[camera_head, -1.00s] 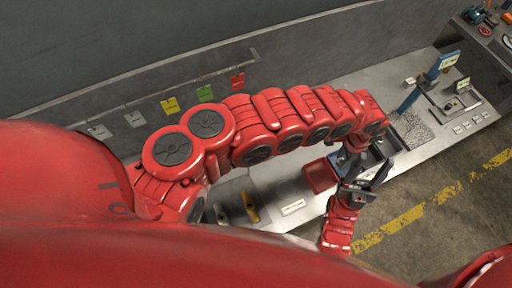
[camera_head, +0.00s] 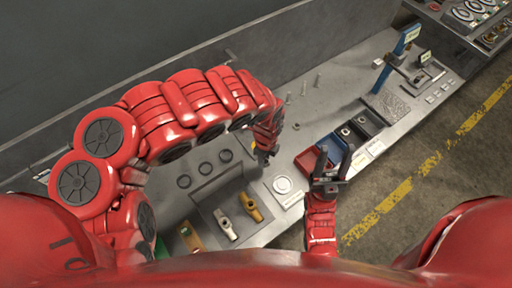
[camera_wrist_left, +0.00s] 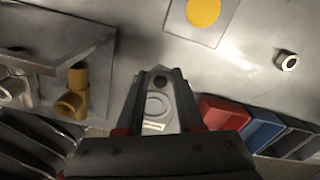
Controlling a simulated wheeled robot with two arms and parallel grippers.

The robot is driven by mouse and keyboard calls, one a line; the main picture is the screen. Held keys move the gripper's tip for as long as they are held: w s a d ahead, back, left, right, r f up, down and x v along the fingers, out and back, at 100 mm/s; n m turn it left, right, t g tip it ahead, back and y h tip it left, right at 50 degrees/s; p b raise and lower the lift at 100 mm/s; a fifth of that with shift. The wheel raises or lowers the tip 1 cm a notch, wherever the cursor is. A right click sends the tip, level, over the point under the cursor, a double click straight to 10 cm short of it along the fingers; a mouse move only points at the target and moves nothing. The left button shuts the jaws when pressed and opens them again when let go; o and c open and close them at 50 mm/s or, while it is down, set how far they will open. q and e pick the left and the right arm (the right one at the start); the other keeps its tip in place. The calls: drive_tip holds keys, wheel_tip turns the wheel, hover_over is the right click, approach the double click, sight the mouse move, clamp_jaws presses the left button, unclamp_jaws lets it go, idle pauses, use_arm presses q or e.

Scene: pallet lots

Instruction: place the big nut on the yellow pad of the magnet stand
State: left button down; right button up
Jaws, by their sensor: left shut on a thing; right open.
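My left gripper (camera_head: 264,156) hangs over the bench, left of the red bin. In the left wrist view its fingers (camera_wrist_left: 160,84) are shut on a small dark round thing (camera_wrist_left: 160,82); I cannot tell for sure that it is the big nut. A silver hex nut (camera_wrist_left: 287,61) lies on the bench to the right, apart from the gripper. My right gripper (camera_head: 333,160) is open near the bench's front edge.
A red bin (camera_head: 308,162), a blue bin (camera_head: 333,146) and dark bins stand right of my left gripper. A white disc (camera_head: 282,185) lies below it. Brass (camera_head: 251,207) and white (camera_head: 225,224) fittings lie to the left. A blue post (camera_head: 397,50) stands far right.

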use_arm(q)
drive_tip(key=w, duration=0.3)
drive_tip(key=w+a, duration=0.1)
drive_tip(key=w, duration=0.1)
drive_tip(key=w+a+b, duration=0.1)
drive_tip(key=w, duration=0.2)
drive_tip(key=shift+w+a+f, duration=0.15)
drive_tip(key=shift+w+f, duration=0.15)
drive_tip(key=shift+w, duration=0.05)
drive_tip(key=shift+w+a, duration=0.2)
drive_tip(key=shift+w, duration=0.15)
drive_tip(key=shift+d+f, duration=0.1)
drive_tip(key=shift+f, duration=0.15)
wheel_tip(320, 180, down, 2)
drive_tip(key=shift+p, duration=0.6)
drive_tip(key=shift+w+f, duration=0.1)
drive_tip(key=shift+f, duration=0.35)
